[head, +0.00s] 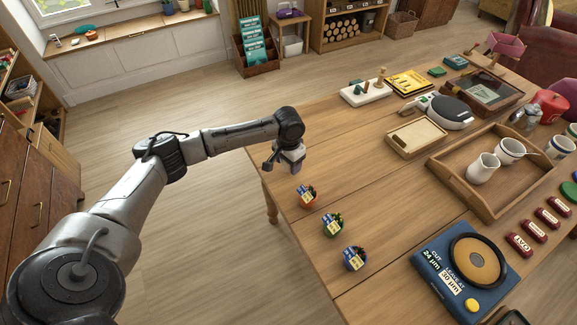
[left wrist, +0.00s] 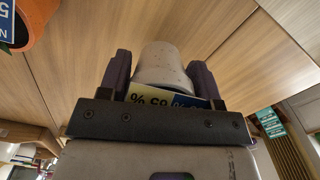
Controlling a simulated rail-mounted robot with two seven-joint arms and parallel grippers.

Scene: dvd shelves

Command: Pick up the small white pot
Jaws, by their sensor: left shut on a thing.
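The small white pot (left wrist: 163,62) sits between the two purple-grey fingers of my left gripper (left wrist: 160,82) in the left wrist view. The fingers are shut on it from both sides. A label with "%" and digits shows at the pot, close to the gripper body. In the head view my left gripper (head: 291,160) is over the left edge of the wooden table, and it mostly hides the pot. I cannot tell whether the pot touches the table. My right gripper is not in view.
An orange pot (head: 307,195), a green pot (head: 333,226) and a blue pot (head: 355,259), each with a label, stand in a row on the table (head: 385,215). A blue scale (head: 437,270) and a wooden tray (head: 470,202) are farther right. The floor left of the table is clear.

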